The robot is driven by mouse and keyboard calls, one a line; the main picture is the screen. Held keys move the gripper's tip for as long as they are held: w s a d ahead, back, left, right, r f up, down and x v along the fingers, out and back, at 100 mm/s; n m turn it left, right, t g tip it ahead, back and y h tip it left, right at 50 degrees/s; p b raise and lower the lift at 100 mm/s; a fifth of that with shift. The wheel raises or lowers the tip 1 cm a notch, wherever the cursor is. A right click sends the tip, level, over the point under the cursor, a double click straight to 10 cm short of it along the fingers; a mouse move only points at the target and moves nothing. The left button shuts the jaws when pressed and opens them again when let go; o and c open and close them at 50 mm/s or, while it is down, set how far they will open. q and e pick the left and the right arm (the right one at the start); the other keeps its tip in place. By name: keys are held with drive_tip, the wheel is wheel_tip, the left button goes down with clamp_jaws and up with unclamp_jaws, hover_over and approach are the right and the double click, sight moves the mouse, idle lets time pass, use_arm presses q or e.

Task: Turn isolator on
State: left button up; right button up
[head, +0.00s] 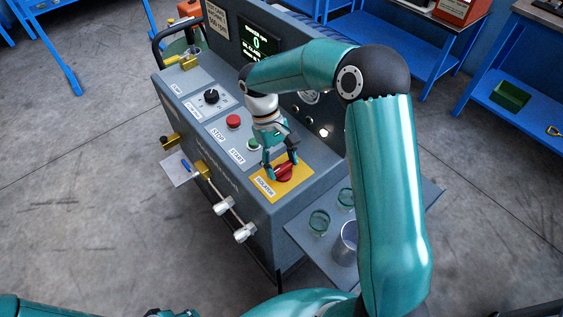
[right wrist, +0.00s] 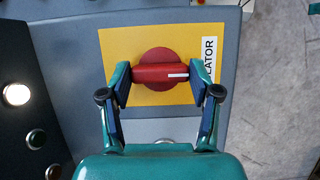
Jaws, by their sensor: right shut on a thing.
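The red isolator knob (head: 284,174) sits on a yellow plate (head: 264,172) at the near end of the sloping grey panel. In the right wrist view the knob (right wrist: 160,72) has a bar handle lying across the picture, with a white mark at its right end towards the ISOLATOR label (right wrist: 209,62). My right gripper (head: 281,170) reaches down onto the knob. In the right wrist view the gripper (right wrist: 162,74) is shut on the handle, one finger at each end. My left gripper is not in view; part of my left arm shows at the bottom left.
A green START button (head: 253,144), a red STOP button (head: 233,121) and a black dial (head: 211,97) are further up the panel. A display (head: 260,42) reads 0. Glass jars (head: 319,222) and a metal cup (head: 347,238) stand on a side shelf (head: 304,239).

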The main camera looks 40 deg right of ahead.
drive_tip(key=shift+w+r, duration=0.1)
drive_tip(key=o, duration=1.1)
drive_tip(key=shift+o, duration=0.2)
drive_tip(key=v, duration=1.1)
drive_tip(key=shift+r, duration=0.4)
drive_tip(key=shift+w, duration=0.1)
